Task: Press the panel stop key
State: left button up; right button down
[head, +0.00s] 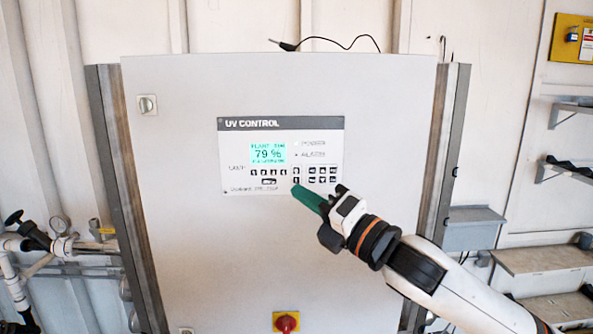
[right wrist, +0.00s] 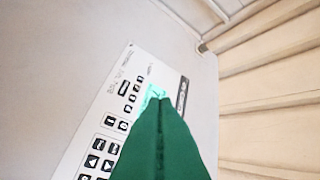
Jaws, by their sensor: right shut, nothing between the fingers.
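The UV control panel (head: 236,150) is on the front of a grey cabinet. Its lit display (head: 268,154) reads 79 %. Several small black keys (head: 322,174) sit at its lower right, and a row of smaller ones lies under the display. Their labels are too small to read, so I cannot tell which is the stop key. My right gripper (head: 296,190) is shut and empty, its green fingertips at the panel's lower edge, just below the keys. I cannot tell whether they touch. In the right wrist view the shut green fingers (right wrist: 160,104) overlap the display; black keys (right wrist: 100,154) show to their left.
The grey cabinet (head: 200,230) has a red knob on a yellow plate (head: 286,322) low on its front and a small latch (head: 147,104) at upper left. Pipes with a valve (head: 36,235) stand at left. Shelves (head: 545,258) are at right.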

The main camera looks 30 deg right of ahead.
aim_at(296, 171)
jog(key=shift+w+d+p, duration=0.4)
jog(key=shift+w+d, duration=0.3)
jog(key=shift+w, duration=0.4)
jog(key=shift+w+d+p, duration=0.45)
jog(key=shift+w+d, duration=0.2)
jog(key=shift+w, duration=0.5)
jog(key=shift+w+d+p, duration=0.4)
jog(key=shift+w+d, duration=0.3)
jog(key=shift+w, duration=0.4)
jog(key=shift+w+d, duration=0.2)
jog(key=shift+w, duration=0.15)
jog(key=shift+w+d+p, duration=0.15)
jog(key=shift+w+p, duration=0.05)
jog(key=shift+p, duration=0.15)
jog(key=shift+s, duration=0.1)
jog(key=shift+s+a+f+b, duration=0.1)
jog(key=shift+s+a+b, duration=0.15)
jog(key=shift+s+b, duration=0.1)
jog(key=shift+s+a, duration=0.15)
